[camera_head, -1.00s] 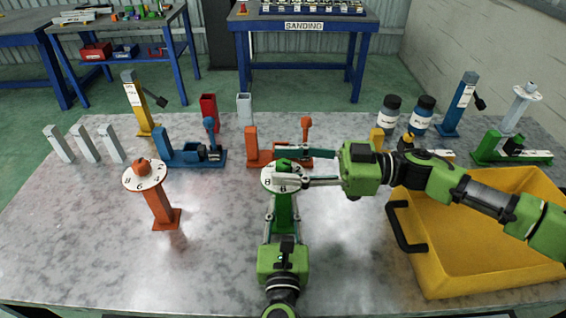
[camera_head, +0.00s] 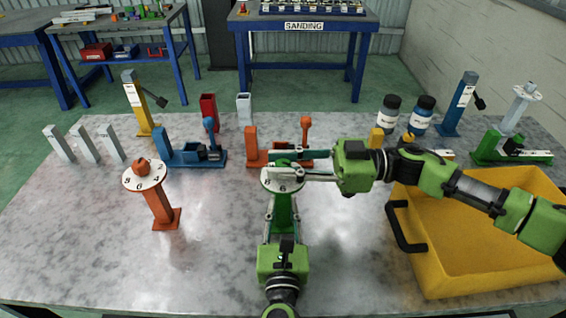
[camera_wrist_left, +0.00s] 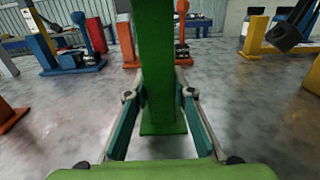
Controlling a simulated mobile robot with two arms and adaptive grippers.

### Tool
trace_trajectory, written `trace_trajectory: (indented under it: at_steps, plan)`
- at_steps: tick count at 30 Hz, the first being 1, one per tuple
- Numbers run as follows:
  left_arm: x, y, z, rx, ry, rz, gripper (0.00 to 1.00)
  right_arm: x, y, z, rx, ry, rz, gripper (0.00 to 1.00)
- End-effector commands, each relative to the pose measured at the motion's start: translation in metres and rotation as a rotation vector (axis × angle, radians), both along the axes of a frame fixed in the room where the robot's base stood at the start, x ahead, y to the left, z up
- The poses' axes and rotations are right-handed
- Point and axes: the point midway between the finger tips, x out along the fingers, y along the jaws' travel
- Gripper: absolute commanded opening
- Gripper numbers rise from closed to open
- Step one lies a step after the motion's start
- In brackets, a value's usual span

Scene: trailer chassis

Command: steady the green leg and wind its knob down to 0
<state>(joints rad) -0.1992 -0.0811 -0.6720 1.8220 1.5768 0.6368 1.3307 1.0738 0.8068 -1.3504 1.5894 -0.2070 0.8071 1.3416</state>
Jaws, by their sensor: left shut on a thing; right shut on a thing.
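The green leg (camera_head: 283,214) stands upright at the middle of the table, with a white numbered dial (camera_head: 270,185) on top. In the left wrist view the green post (camera_wrist_left: 159,70) rises between the fingers. My left gripper (camera_head: 283,226) is shut on the post from the front, below the dial. My right gripper (camera_head: 290,165) comes in from the right at dial height and is shut on the knob, which its fingers mostly hide. The numbers 8 and 6 show on the near side of the dial; the rest is covered.
An orange leg with dial (camera_head: 158,200) stands to the left. A yellow bin (camera_head: 480,285) with a black handle (camera_head: 405,232) is at the right. Blue (camera_head: 190,160) and orange (camera_head: 255,150) clamp-like pieces stand behind. The front left of the table is clear.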

Motion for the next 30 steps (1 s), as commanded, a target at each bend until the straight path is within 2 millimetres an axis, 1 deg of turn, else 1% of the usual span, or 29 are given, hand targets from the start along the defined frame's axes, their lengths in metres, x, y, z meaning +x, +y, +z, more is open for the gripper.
trace_trajectory:
  at_steps: [5, 18, 30]
  plan:
    - [-0.0002, -0.0002, -0.0001, -0.001, 0.0, 0.0, 0.0, 0.003, 0.0007, 0.0011, 0.0, -0.004, 0.099, 0.01]
    - [-0.0004, -0.0004, -0.0001, 0.0, 0.0, -0.001, 0.0, 0.0026, 0.0014, 0.0016, 0.0, -0.005, 0.406, 0.01]
    - [-0.0006, -0.0006, -0.0004, 0.001, 0.001, -0.002, 0.0, 0.0026, 0.0002, 0.0012, -0.001, -0.005, 0.566, 0.01]
